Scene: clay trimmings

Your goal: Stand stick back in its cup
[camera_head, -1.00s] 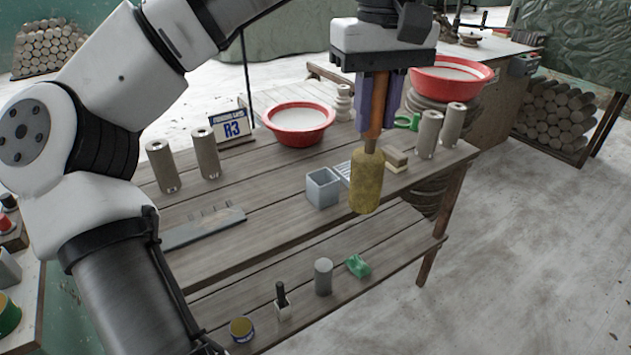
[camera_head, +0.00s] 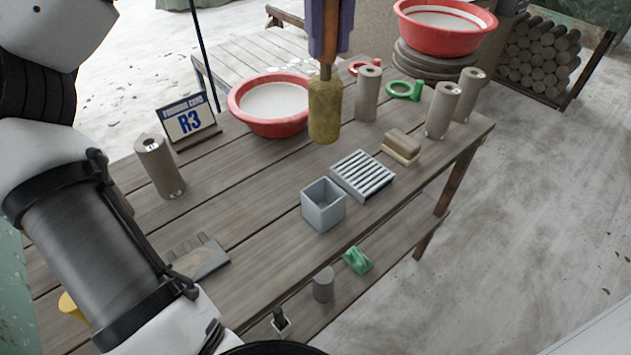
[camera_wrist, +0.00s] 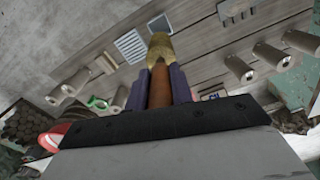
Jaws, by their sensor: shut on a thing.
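The stick has a brown wooden handle and a thick yellow sponge-like end (camera_head: 325,110). My gripper (camera_head: 328,54) is shut on the handle, and the stick hangs nearly upright with its yellow end down. The wrist view also shows the yellow end (camera_wrist: 160,45) beyond my purple fingers (camera_wrist: 161,75). A square, open grey cup (camera_head: 323,208) stands on the wooden table, near its front edge. In the head view it is below the stick's end and apart from it. The inside of the cup looks empty. The top of my gripper is cut off.
A slatted grey rack (camera_head: 362,175) stands beside the cup, with a tan block (camera_head: 401,145) to its right. A red basin (camera_head: 272,127) is behind. Several grey cylinders (camera_head: 441,110) stand around. A sign (camera_head: 187,123) is at left.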

